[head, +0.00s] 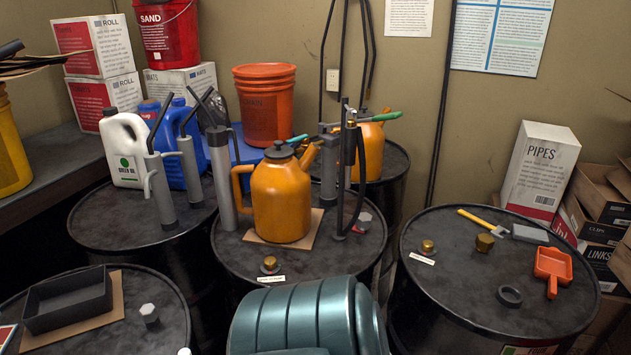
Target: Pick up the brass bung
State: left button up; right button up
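A loose brass bung (485,242), gold and faceted, rests on the top of the right drum (450,285), right of centre. Smaller brass fittings also show: one (427,247) is at the left of the same drum top, by a white label, and another (270,264) is at the front of the middle drum top, also by a label. Neither of my grippers is in view.
Around the brass bung lie a yellow-handled tool (483,220), a grey block (530,234), an orange scoop (552,268) and a black ring (509,296). An orange can (281,197) and upright pumps crowd the middle drum. The right drum's front left is clear.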

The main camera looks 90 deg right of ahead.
aim_at(484, 242)
jog(key=z, duration=3.65)
